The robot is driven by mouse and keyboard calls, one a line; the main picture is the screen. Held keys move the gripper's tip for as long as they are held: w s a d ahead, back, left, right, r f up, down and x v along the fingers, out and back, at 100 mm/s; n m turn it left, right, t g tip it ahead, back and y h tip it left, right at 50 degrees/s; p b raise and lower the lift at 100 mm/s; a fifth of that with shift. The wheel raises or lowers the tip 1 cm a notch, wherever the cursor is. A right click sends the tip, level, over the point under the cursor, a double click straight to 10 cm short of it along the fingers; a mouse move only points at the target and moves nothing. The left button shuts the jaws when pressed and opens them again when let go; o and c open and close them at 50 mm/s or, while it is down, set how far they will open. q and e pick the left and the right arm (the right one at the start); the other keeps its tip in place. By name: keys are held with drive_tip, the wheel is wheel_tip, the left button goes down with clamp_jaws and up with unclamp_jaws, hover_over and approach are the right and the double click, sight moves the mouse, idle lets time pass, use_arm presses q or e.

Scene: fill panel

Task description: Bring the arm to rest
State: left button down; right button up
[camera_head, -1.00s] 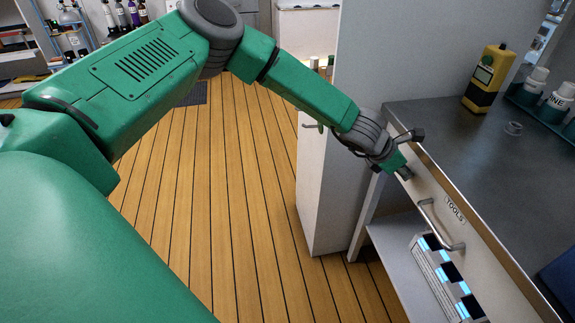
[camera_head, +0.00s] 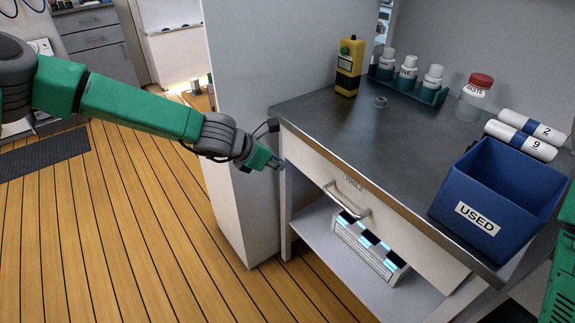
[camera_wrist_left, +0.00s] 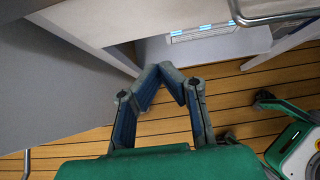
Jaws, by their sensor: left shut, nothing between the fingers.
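My left arm comes in from the left in the head view, and its gripper (camera_head: 276,163) is beside the front left corner of the workbench, left of the TOOLS drawer (camera_head: 390,210). In the left wrist view the gripper's fingers (camera_wrist_left: 172,72) meet at their tips with nothing between them. The drawer handle (camera_head: 347,197) is to the right of the gripper and apart from it; a metal handle also shows in the wrist view (camera_wrist_left: 275,18). The drawer looks closed. A green part of my right arm (camera_head: 562,265) shows at the right edge; its gripper is out of view.
On the metal benchtop (camera_head: 400,140) are a yellow meter (camera_head: 349,68), white bottles in a teal rack (camera_head: 405,72), a red-capped jar (camera_head: 474,97), two white rolls (camera_head: 525,135) and a blue USED bin (camera_head: 495,200). Floor at left is clear.

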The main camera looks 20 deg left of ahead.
use_arm(q)
wheel_tip(320, 180, up, 3)
drive_tip(key=s, duration=0.3)
drive_tip(key=s+f+m+g+y, duration=0.2)
drive_tip(key=s+f+m, duration=0.55)
drive_tip(key=s, duration=0.35)
drive_tip(key=s+f+m+g+y, duration=0.1)
drive_tip(key=s+f+m+g, duration=0.1)
drive_tip(key=s+f+m, duration=0.65)
drive_tip(key=s+a+f+m+g+y, duration=0.1)
drive_tip(key=s+a+m, duration=0.4)
drive_tip(key=s, duration=0.4)
drive_tip(key=s+a+f+m+g+y, duration=0.1)
drive_tip(key=s+a+m, duration=0.4)
drive_tip(key=s+m, duration=0.3)
drive_tip(key=shift+s+y, duration=0.3)
drive_tip(key=shift+s, duration=0.35)
drive_tip(key=shift+d, duration=0.1)
